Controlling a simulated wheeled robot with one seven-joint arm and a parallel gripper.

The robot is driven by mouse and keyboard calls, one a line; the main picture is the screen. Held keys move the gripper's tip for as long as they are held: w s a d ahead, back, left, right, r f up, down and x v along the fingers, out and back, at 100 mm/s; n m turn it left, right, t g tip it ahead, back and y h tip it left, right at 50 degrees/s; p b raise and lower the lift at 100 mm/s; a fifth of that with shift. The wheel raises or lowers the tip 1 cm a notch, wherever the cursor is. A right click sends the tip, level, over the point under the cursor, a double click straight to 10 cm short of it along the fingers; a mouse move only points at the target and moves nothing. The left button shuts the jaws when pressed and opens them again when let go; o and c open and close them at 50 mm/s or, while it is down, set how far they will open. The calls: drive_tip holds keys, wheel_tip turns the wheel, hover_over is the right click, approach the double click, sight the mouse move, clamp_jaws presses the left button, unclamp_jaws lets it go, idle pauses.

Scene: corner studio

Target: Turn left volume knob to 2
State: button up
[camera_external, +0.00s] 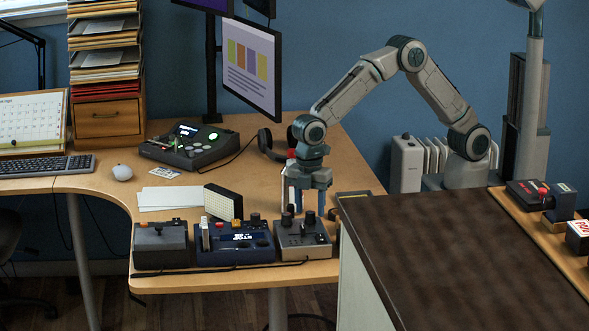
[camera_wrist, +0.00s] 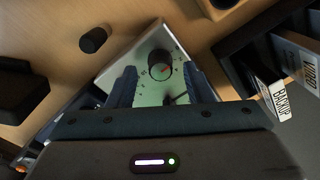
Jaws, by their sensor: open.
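A grey box with dark knobs (camera_external: 303,241) stands at the desk's front edge in the external view. My gripper (camera_external: 309,207) points down just above or behind it; its exact height over the knobs is hard to tell. In the wrist view, a dark round knob (camera_wrist: 160,65) with tick marks around it sits on a pale panel (camera_wrist: 146,54). My open gripper (camera_wrist: 160,78) has one finger on each side of this knob in the picture, with gaps and nothing held. Another dark part of the panel is mostly hidden by my gripper. I cannot read the number or tell which knob is the left one.
A blue control box (camera_external: 235,244) and a dark joystick box (camera_external: 160,245) stand left of the knob box. A black cylinder (camera_wrist: 95,39) and labelled black cases (camera_wrist: 278,97) lie close by. A dark-topped counter (camera_external: 450,250) stands to the right.

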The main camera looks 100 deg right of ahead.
drive_tip(key=shift+f, duration=0.6)
drive_tip(key=c, duration=1)
drive_tip(key=shift+m, duration=0.3)
drive_tip(key=m, duration=0.3)
drive_tip(key=shift+r, duration=0.1)
drive_tip(key=shift+m, duration=1.8)
